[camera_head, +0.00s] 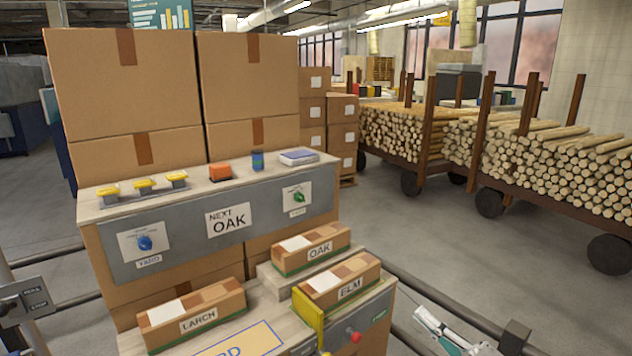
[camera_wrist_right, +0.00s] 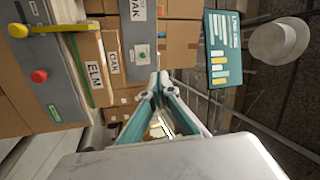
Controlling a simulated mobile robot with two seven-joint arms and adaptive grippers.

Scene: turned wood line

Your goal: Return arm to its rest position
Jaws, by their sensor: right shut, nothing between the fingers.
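My right gripper (camera_head: 440,328) shows at the lower right of the head view, with white and teal fingers, to the right of the bench and clear of the boxes. In the wrist view its fingers (camera_wrist_right: 159,84) come together at the tips, shut with nothing between them. My left gripper is in neither view. Boxes labelled LARCH (camera_head: 196,317), OAK (camera_head: 312,250) and ELM (camera_head: 340,285) stand on the bench, apart from the right gripper.
A yellow plate (camera_head: 308,318) and a red button (camera_head: 355,337) sit at the bench's right end. A panel with a NEXT OAK sign (camera_head: 229,221) stands behind. Large cartons (camera_head: 125,95) are stacked at the back left. Log carts (camera_head: 545,175) stand at the right. Floor between is clear.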

